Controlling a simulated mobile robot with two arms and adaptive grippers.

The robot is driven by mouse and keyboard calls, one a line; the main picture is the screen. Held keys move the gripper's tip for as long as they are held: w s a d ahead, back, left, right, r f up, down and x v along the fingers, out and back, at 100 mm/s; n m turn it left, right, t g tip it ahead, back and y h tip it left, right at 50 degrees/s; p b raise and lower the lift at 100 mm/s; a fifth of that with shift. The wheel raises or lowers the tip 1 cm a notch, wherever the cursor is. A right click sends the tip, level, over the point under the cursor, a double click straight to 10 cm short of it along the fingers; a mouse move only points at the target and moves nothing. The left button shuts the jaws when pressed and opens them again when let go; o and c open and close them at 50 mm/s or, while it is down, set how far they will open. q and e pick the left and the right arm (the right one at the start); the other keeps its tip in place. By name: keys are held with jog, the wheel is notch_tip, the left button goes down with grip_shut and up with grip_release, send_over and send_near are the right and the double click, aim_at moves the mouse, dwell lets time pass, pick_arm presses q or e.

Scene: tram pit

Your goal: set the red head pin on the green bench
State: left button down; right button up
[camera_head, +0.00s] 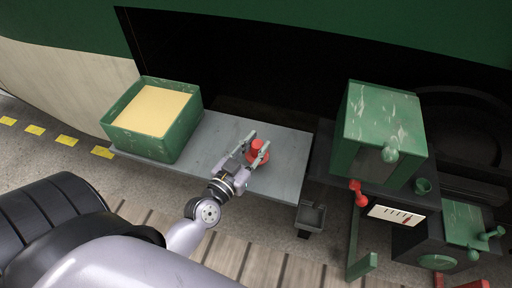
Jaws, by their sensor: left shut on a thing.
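My left gripper (259,143) reaches in from the lower left over the grey shelf (285,183). It is shut on the red head pin (258,153), a small red piece that shows between its two fingers. I cannot tell whether the pin's lower end touches the shelf. To the right stands a worn green-topped block (385,113) with a green knob at its front edge; it looks like the green bench, though I cannot be sure. The gripper and pin are left of it, apart from it. My right gripper is not in view.
A green box (183,134) with a pale yellow filling stands on the shelf's left part. A red-knobbed lever (357,191), a white gauge plate (394,215) and a small green cup (423,186) are at the right. A dark bin (312,216) hangs by the shelf's right corner.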

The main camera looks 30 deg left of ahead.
pick_arm(q)
jog(key=shift+f, duration=0.1)
jog(key=c, duration=1.3)
grip_release()
